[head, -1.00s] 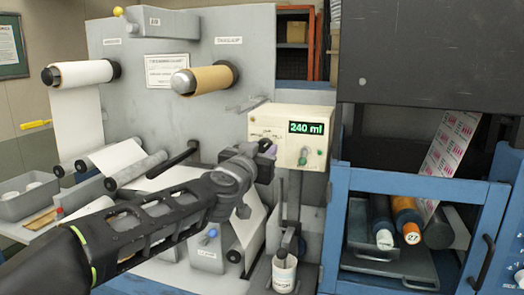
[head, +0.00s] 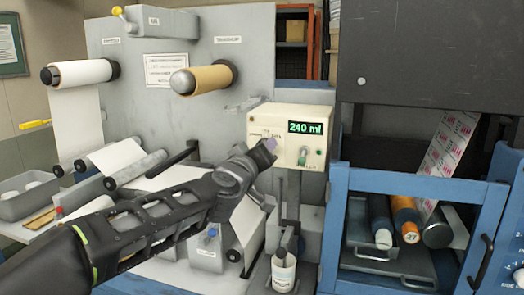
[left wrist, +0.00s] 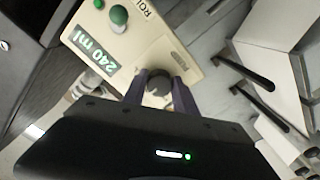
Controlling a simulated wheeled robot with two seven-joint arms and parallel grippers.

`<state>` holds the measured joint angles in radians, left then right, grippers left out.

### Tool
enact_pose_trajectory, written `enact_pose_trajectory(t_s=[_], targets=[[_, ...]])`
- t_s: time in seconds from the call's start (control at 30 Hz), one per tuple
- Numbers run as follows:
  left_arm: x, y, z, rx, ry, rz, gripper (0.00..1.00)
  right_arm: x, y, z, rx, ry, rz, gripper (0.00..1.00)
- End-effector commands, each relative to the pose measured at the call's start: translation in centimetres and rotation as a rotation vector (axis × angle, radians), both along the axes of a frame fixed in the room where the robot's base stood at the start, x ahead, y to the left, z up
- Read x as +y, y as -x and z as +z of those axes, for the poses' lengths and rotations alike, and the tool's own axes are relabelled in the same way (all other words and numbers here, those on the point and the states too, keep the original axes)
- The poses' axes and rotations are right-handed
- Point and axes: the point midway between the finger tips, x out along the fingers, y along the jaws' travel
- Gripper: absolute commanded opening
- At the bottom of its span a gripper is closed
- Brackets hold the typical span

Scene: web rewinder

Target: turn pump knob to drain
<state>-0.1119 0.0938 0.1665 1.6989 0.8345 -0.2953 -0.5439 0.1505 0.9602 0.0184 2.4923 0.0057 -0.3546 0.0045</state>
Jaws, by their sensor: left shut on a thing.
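The cream pump box (head: 312,158) has a display reading 240 ml and a green knob (head: 303,156) on its front. In the left wrist view the box (left wrist: 138,48) is tilted, with the green knob (left wrist: 118,17) at its upper part. My left gripper (head: 268,147) is at the box's lower left front. In the left wrist view its fingers (left wrist: 160,88) are closed on either side of a dark round pump knob (left wrist: 157,82). The gripper hides this knob in the head view. The knob's pointer and exact setting cannot be read. My right gripper is not in view.
A blue-framed bay (head: 340,240) with ink rollers is on the right. White and brown rolls (head: 212,78) project from the grey machine panel behind my left arm.

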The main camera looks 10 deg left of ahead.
Motion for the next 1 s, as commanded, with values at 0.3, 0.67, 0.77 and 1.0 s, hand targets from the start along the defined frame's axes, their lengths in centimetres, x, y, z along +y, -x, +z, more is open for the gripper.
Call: enact_pose_trajectory(t_s=[0.3, 0.67, 0.77, 1.0], targets=[[-0.1, 0.0, 0.0, 0.019, 0.298, 0.0, 0.0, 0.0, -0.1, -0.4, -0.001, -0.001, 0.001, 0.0], [-0.1, 0.0, 0.1, 0.039, 0.624, 0.001, 0.0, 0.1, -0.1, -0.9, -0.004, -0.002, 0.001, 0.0], [-0.1, 0.0, 0.1, 0.044, 0.695, 0.001, 0.0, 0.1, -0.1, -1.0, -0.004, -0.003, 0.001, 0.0], [-0.1, 0.0, 0.2, 0.053, 0.807, 0.001, 0.0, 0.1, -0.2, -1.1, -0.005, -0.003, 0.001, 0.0]])
